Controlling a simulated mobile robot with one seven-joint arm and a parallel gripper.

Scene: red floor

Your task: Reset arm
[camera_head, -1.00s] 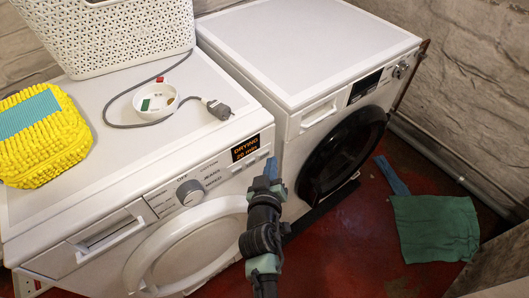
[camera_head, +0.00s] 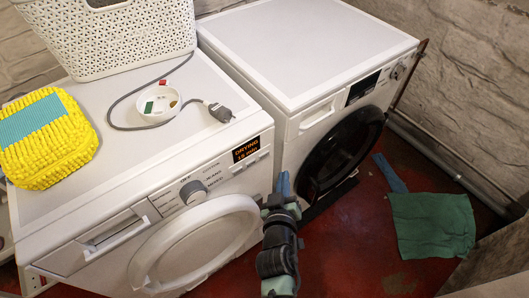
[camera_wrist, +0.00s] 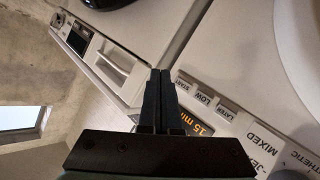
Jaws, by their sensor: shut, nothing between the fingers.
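My arm reaches up from the bottom middle in the head view, in front of the two white machines. My gripper (camera_head: 284,183) is at its far end, near the gap between the machines. In the wrist view, its two black fingers (camera_wrist: 160,73) are pressed together with nothing between them. They show against the front of the dryer, close to its lit display (camera_wrist: 197,126). No object is held.
The left dryer (camera_head: 100,165) carries a white basket (camera_head: 125,48), a yellow sponge mitt (camera_head: 60,155), a small white dish (camera_head: 158,104) and a plug (camera_head: 220,112). The right machine (camera_head: 310,45) has a dark round door. A green cloth (camera_head: 432,225) lies on the red floor.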

